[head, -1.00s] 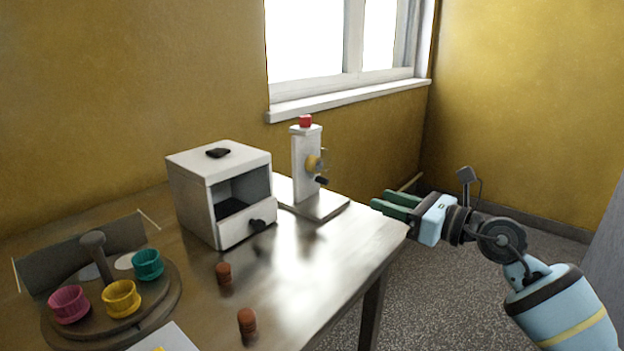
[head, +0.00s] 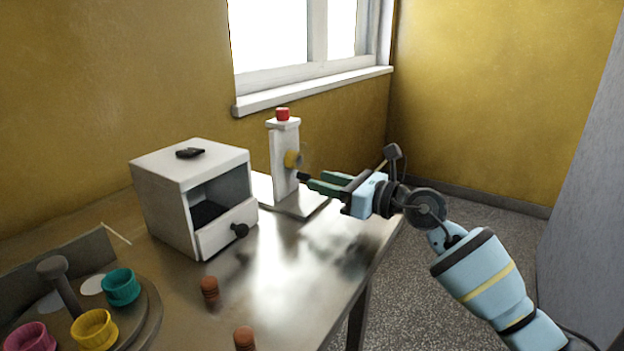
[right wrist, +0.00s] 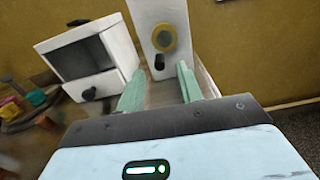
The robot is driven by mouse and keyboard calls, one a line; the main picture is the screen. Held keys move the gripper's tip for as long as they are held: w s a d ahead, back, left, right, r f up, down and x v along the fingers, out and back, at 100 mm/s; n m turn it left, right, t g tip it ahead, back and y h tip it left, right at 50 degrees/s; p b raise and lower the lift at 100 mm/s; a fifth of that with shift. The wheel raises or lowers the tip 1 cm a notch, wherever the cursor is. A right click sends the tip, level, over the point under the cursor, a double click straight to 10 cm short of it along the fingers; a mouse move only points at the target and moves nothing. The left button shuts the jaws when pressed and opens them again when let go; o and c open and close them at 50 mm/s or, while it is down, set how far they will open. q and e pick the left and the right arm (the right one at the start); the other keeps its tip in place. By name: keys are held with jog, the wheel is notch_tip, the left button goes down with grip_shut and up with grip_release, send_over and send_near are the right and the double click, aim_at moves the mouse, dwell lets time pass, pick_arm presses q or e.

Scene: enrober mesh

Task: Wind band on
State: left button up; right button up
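A white upright stand (head: 284,150) with a red cap (head: 282,114) is at the back right of the table. On its side are a yellow hub (head: 293,159) and, below it, a small black handle (head: 303,176). My right gripper (head: 318,184) points left at this handle, its green fingers open. In the right wrist view the black handle (right wrist: 159,62) lies ahead, in line with the gap between the fingertips (right wrist: 160,72), with the yellow hub (right wrist: 164,38) above it. I cannot tell whether the fingertips reach around the handle. No band can be made out. My left gripper is not in view.
A white box (head: 190,167) with an open front and black-knobbed drawer stands left of the stand. A round turntable (head: 147,325) with teal, yellow and pink cups is front left. Two brown pegs (head: 209,291) stand near the front. The table's right part is clear.

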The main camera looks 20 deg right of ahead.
aim_at(301, 162)
jog(key=shift+x, duration=1.8)
grip_shut()
